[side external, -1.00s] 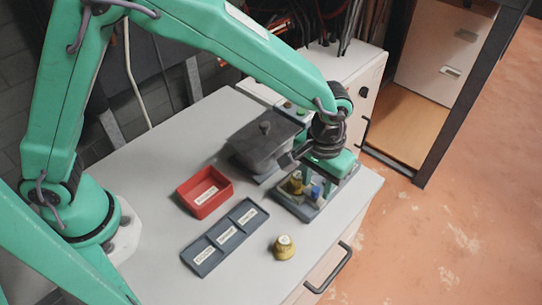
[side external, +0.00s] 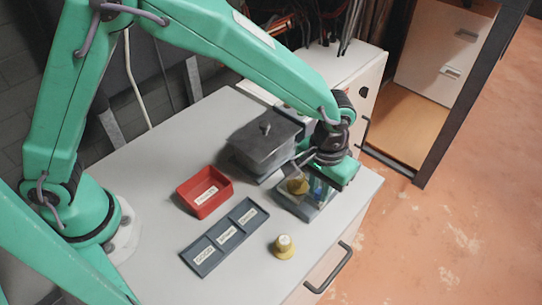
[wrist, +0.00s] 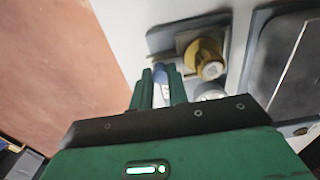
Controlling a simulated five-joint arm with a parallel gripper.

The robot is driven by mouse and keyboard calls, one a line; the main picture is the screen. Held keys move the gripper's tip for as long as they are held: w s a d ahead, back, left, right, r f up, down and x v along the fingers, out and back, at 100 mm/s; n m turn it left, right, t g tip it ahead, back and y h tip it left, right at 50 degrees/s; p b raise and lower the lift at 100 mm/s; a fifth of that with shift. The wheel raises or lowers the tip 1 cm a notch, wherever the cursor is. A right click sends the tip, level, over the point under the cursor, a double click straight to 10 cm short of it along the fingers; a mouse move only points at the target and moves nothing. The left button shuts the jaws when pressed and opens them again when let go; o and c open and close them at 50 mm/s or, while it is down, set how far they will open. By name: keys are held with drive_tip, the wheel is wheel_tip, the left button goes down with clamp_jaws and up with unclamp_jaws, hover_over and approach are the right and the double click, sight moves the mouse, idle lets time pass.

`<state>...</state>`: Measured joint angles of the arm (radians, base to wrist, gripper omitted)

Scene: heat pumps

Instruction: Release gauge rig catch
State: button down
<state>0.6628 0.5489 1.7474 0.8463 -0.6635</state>
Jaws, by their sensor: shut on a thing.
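The gauge rig appears to be the grey tray-like fixture (side external: 298,208) near the worktop's right edge; it also shows in the wrist view (wrist: 162,41). A brass knobbed fitting (side external: 297,186) stands in it, also seen in the wrist view (wrist: 206,58). My gripper (wrist: 162,92) points down over the fixture. Its two green fingers are shut on a slim blue-and-white piece (wrist: 162,86). I cannot tell whether this piece is the catch. A pale round part (wrist: 209,91) sits just right of the fingers. My gripper hides part of the fixture in the side view.
A dark lidded box (side external: 262,150) stands close behind and left of the fixture. A red bin (side external: 222,197), a labelled three-compartment tray (side external: 188,258) and a loose brass fitting (side external: 283,247) lie on the worktop. The front left of the worktop is clear.

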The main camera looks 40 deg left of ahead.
drive_tip(key=shift+d, duration=0.45)
drive_tip(key=c, duration=1.4)
unclamp_jaws()
drive_tip(key=shift+o, duration=0.2)
drive_tip(key=shift+a+r, duration=0.1)
drive_tip(key=shift+r, duration=0.05)
drive_tip(key=shift+r, duration=3.8)
